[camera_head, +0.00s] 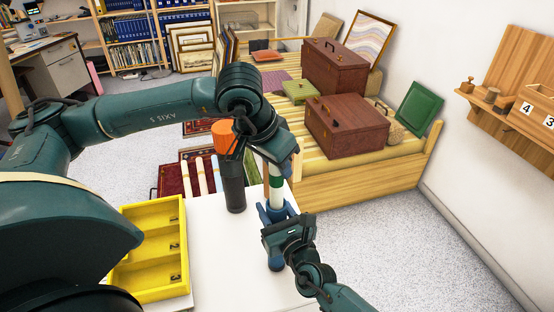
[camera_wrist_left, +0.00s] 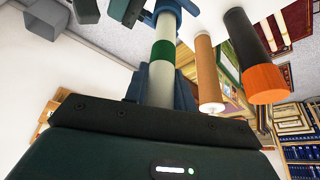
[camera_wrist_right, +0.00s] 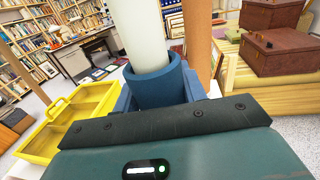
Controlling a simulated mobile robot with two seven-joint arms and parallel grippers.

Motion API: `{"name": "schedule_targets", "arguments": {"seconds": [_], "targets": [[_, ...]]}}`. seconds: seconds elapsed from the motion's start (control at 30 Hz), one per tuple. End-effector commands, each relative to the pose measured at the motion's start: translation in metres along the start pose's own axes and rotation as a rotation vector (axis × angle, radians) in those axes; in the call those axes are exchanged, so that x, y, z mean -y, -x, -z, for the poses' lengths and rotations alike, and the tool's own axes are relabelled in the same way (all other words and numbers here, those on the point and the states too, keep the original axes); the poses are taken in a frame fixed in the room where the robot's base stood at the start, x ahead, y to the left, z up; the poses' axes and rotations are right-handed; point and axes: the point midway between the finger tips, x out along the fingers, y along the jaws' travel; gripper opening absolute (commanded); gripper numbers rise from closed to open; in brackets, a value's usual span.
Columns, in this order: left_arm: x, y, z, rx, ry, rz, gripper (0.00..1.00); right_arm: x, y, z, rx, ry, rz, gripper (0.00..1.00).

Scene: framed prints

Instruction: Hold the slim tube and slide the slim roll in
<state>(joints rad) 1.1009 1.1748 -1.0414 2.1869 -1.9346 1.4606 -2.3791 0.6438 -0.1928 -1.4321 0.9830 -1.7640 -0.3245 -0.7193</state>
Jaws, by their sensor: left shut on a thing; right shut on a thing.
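The slim roll (camera_head: 276,182), pale with a green band, stands near upright over the white table. My left gripper (camera_head: 276,160) is shut on its upper part; the green band also shows in the left wrist view (camera_wrist_left: 162,52). My right gripper (camera_head: 274,216) is shut on the slim blue tube (camera_head: 275,264) below. In the right wrist view, the pale roll (camera_wrist_right: 141,36) enters the open mouth of the blue tube (camera_wrist_right: 157,84). Its lower end is hidden inside, so the depth cannot be told.
A dark tube with an orange cap (camera_head: 232,178) stands left of the roll. A brown tube (camera_wrist_left: 207,72) is close beside the roll. A yellow compartment tray (camera_head: 152,212) lies on the table's left. The white table (camera_head: 222,262) is clear in front of the dark tube.

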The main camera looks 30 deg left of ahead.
Motion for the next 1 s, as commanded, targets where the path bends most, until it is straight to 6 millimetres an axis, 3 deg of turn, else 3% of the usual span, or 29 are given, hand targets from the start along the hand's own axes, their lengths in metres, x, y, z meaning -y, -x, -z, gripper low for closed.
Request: {"name": "schedule_targets", "arguments": {"seconds": [0.17,0.2,0.5,0.8,1.0], "targets": [[0.000,0.000,0.000,0.000,0.000,0.000,0.00,0.000,0.000,0.000,-0.001,0.000,0.000,0.13],[0.000,0.000,0.000,0.000,0.000,0.000,0.27,0.000,0.000,0.000,-0.001,0.000,0.000,0.13],[0.000,0.000,0.000,0.000,0.000,0.000,0.51,0.000,0.000,0.000,-0.001,0.000,0.000,0.13],[0.000,0.004,0.000,-0.001,0.000,0.000,0.51,0.000,0.000,0.000,-0.001,0.000,0.000,0.13],[0.001,0.034,0.001,-0.005,0.000,0.001,0.51,0.000,0.000,0.000,-0.001,0.000,0.000,0.13]]}}
